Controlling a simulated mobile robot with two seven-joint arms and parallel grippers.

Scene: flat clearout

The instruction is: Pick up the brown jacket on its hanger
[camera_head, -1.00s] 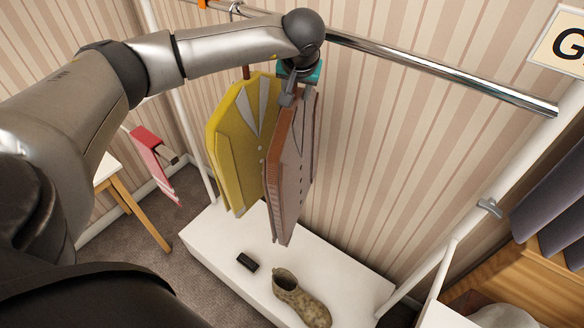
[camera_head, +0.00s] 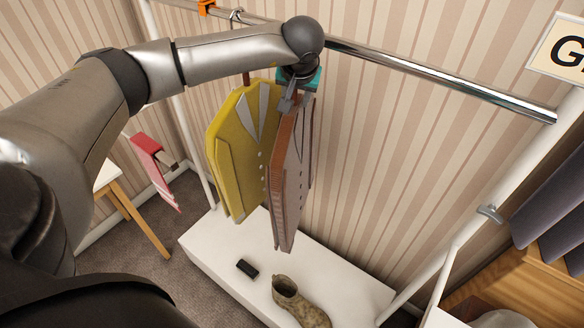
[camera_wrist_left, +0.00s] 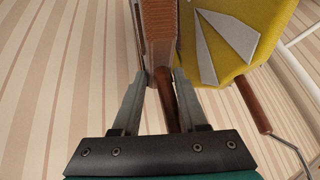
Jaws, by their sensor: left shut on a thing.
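The brown jacket (camera_head: 288,190) hangs upright beneath my left gripper (camera_head: 296,98) in the head view, close in front of the yellow jacket. In the left wrist view the brown jacket (camera_wrist_left: 158,35) lies just beyond the fingertips. The left gripper (camera_wrist_left: 158,90) is shut on its reddish-brown wooden hanger (camera_wrist_left: 167,98), which runs between the two fingers. The gripper and arm hide the top of this hanger, so I cannot tell whether its hook touches the rail. My right gripper is not in view.
A yellow jacket (camera_head: 234,160) hangs right beside the brown one from the metal rail (camera_head: 430,75). Below are a white platform (camera_head: 215,250), a dark small box (camera_head: 247,268) and a patterned boot (camera_head: 298,302). Dark garments (camera_head: 555,210) hang at the right.

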